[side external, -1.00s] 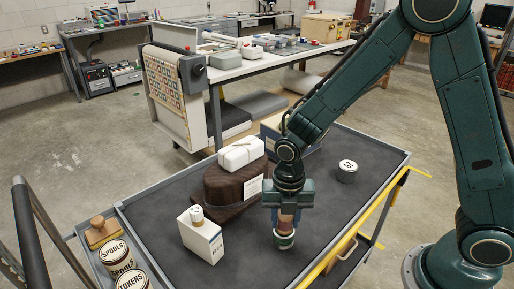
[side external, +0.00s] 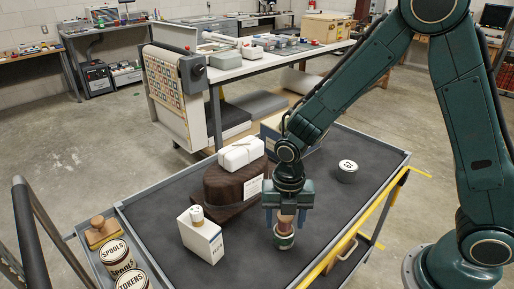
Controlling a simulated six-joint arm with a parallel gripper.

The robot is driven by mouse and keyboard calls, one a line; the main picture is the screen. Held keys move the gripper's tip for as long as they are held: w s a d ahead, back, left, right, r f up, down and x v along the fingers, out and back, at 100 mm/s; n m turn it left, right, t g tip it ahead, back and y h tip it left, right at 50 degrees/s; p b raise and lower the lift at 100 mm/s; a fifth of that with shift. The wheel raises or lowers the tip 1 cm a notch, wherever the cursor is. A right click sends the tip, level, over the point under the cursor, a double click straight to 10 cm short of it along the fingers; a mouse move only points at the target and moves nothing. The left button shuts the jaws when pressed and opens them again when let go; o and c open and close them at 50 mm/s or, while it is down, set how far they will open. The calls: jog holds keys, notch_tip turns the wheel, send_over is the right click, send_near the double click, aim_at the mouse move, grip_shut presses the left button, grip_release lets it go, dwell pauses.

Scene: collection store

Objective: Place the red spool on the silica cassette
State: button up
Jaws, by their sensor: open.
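My gripper (side external: 287,218) points down over the dark cart top, its two fingers open on either side of a reddish-tan upright piece (side external: 287,219). This piece, perhaps the red spool, is partly hidden by the gripper. Directly below it is a round green piece with a pale band (side external: 284,238); I cannot tell whether they are one object or two. A white upright box with small dark lettering (side external: 205,242) stands to the left, perhaps the silica cassette; its lettering is too small to read surely. A small white-and-tan spool-like piece (side external: 196,214) is on its top.
A dark brown stand (side external: 226,186) bears a white tied packet (side external: 241,153) behind the gripper. A grey round tin with a white lid (side external: 347,172) stands at the right. Labelled tins (side external: 115,254) and a wooden-handled block (side external: 102,233) fill the left side tray. The cart's front middle is clear.

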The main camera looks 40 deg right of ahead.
notch_tip(320, 180, up, 12)
dwell(0.7)
jog(key=shift+r, duration=0.1)
dwell(0.4)
jog(key=s+d+r+m+t, duration=0.2)
jog(key=s+m, duration=0.3)
jog(key=m, duration=0.4)
jog(key=s+d+r+m+t, duration=0.1)
jog(key=s+d+r+m, duration=0.3)
jog(key=m, duration=0.5)
jog(key=s+d+r+m+t, duration=0.2)
jog(key=s+d+r+m, duration=0.2)
jog(key=s+m, duration=0.3)
jog(key=shift+r+m+t, duration=0.3)
jog(key=shift+r+m, duration=0.3)
jog(key=shift+m, duration=0.4)
